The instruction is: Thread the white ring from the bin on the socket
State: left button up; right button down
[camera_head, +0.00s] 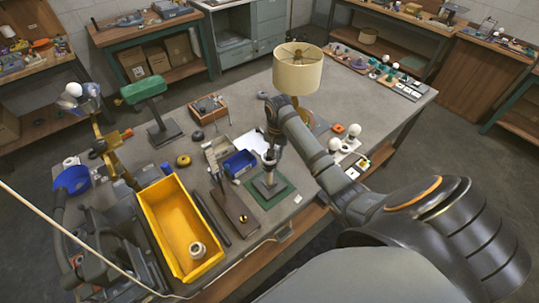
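The yellow bin (150,212) stands at the front left of the grey table. A whitish ring-shaped piece (197,250) lies in its near end. My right gripper (270,157) points down just over the top of this stand. A small white piece shows at its fingertips, but I cannot tell whether it is held or part of the stand. The fingers are too small to read. My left arm is dark at the far left; its fingertips cannot be made out.
A lamp with a cream shade (298,68) stands behind my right gripper. A blue bin (240,163), a green-topped stand (144,90) and a brass arm with a bulb (108,150) are left of it. White bulbs (335,144) stand right. The table's back middle is fairly clear.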

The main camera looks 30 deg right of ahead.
jog(key=shift+s+a+f, duration=0.15)
jog(key=shift+s+f, duration=0.2)
jog(key=shift+f, duration=0.2)
jog(key=shift+s+a+m, duration=0.15)
jog(key=shift+a+m, duration=0.05)
jog(key=shift+m, duration=0.8)
jog(key=c, duration=1.9)
grip_release()
jog(key=shift+s+m, duration=0.1)
jog(key=shift+m, duration=0.2)
jog(key=o, duration=0.5)
jog(key=shift+f, duration=0.1)
jog(key=shift+c, duration=0.2)
jog(key=shift+w+d+f, duration=0.1)
jog(key=shift+w, duration=0.4)
jog(key=shift+s+r, duration=0.2)
jog(key=shift+r, duration=0.1)
